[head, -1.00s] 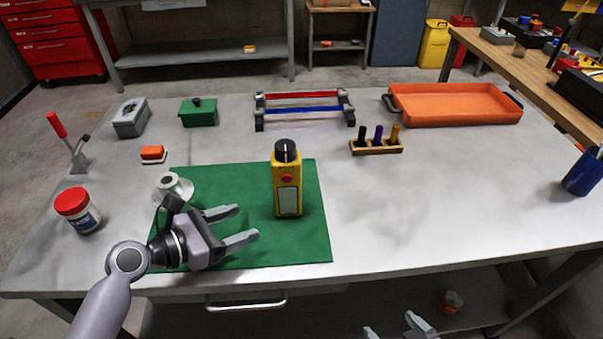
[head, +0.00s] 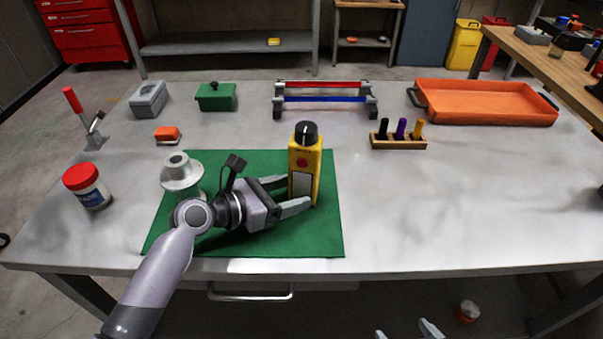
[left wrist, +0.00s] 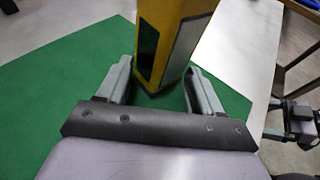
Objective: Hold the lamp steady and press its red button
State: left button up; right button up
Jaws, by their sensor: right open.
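The yellow lamp (head: 305,172) stands upright on the green mat (head: 240,241). It has a black knob on top, a red button (head: 302,162) high on its front and a pale panel below. My left gripper (head: 298,192) is open and low at the lamp, with one finger on each side. In the left wrist view the lamp's lower body (left wrist: 165,45) is between the fingers; I cannot tell whether either touches it. My right gripper (head: 409,333) is open and empty at the bottom edge of the head view, mostly cut off.
A grey flanged part (head: 181,175) stands close behind my left arm. A red-lidded jar (head: 86,186) is at left. A wooden holder with pegs (head: 398,142), a red-and-blue bar rack (head: 322,100) and an orange tray (head: 485,103) lie beyond. The table right of the mat is clear.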

pick_arm(q)
jog(key=shift+x, duration=1.1)
jog(key=shift+s, duration=0.15)
jog(key=shift+d, duration=0.1)
grip_shut()
jog(key=shift+o, duration=2)
grip_release()
